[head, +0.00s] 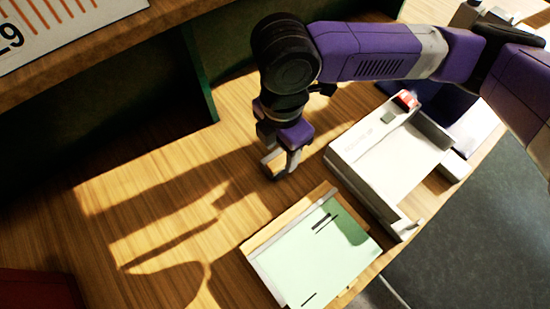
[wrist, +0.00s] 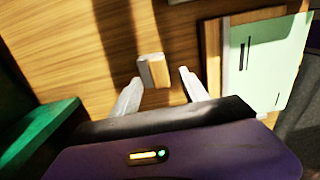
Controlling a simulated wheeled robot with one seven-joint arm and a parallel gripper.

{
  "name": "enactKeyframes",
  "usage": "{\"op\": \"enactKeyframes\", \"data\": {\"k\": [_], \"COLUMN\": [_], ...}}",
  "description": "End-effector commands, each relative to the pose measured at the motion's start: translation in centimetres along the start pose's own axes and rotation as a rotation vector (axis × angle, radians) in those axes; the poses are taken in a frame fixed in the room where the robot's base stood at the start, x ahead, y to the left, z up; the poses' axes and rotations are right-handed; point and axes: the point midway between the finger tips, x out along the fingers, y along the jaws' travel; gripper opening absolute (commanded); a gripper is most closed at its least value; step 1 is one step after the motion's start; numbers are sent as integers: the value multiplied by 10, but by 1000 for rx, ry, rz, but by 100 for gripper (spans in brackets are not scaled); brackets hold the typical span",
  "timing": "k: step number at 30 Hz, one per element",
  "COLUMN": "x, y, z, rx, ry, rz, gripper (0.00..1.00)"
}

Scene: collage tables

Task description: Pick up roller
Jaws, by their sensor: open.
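My gripper (head: 279,172) is open and points down, low over the wooden table (head: 150,210), left of the white machine. In the wrist view its two fingers (wrist: 160,77) stand apart. A small blocky piece (wrist: 154,70), pale on its left side and tan on its right, shows between and just beyond the fingertips. It may be the roller, but its shape is too small to be sure. It looks apart from both fingers, nearer the left one.
A pale green board (head: 315,250) with dark slots lies below the gripper in the head view. A white machine (head: 390,160) with a red part (head: 405,100) stands to the right. A green upright panel (head: 200,85) rises behind. The table's left part is clear, under shadows.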

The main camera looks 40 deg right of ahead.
Motion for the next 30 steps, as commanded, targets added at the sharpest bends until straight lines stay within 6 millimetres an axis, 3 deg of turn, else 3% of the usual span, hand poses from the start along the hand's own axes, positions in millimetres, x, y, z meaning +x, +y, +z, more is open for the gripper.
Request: {"op": "enactKeyframes", "data": {"k": [6,15,24,30], "x": [27,32,32,32], "y": [2,2,2,2], "z": [-2,-2,-2,-2], "rx": [1,-1,-1,-1], "ry": [1,0,1,1], "rz": [-1,0,0,1], "gripper": [53,53,0,0]}}
